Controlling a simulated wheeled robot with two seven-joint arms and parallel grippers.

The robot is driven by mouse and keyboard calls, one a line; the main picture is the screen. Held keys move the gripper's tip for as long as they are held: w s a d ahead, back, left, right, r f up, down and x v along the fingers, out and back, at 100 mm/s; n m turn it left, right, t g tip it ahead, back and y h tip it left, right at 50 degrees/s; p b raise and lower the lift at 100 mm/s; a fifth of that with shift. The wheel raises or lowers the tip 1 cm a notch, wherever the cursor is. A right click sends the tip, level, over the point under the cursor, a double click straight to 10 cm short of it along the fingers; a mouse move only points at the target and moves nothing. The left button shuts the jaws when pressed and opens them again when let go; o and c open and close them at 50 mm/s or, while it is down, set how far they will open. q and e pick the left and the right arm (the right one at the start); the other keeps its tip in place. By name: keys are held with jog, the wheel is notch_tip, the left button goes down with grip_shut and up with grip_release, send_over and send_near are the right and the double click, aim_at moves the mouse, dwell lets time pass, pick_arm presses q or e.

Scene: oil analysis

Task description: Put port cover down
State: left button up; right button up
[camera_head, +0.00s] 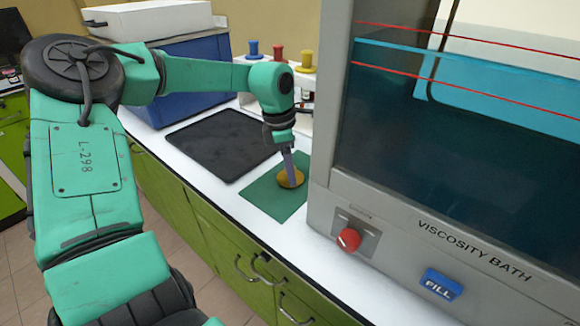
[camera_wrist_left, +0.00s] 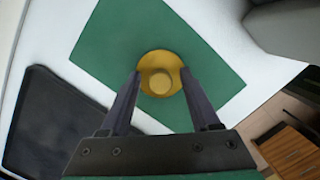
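The port cover (camera_wrist_left: 160,60) is a yellow disc with a round knob. It lies on the green mat (camera_wrist_left: 218,72), and in the head view the cover (camera_head: 296,179) shows partly behind my fingers. My left gripper (camera_wrist_left: 161,74) points down over the cover, with one finger on each side of the knob. The wrist view shows a gap between each fingertip and the knob, so the gripper is open around it. The left gripper (camera_head: 288,176) also shows in the head view. My right gripper is in neither view.
The viscosity bath (camera_head: 400,235), with a red knob (camera_head: 349,239) and blue fill button (camera_head: 441,284), stands close right of the mat. A black tray (camera_head: 215,140) lies left of the mat. Behind are a blue box (camera_head: 200,95) and blue, red and yellow-topped items (camera_head: 278,58).

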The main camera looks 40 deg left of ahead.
aim_at(283, 177)
pick_arm(q)
notch_tip(283, 177, up, 12)
jog(key=s+a, duration=0.1)
jog(key=shift+s+a, duration=0.15)
dwell(0.6)
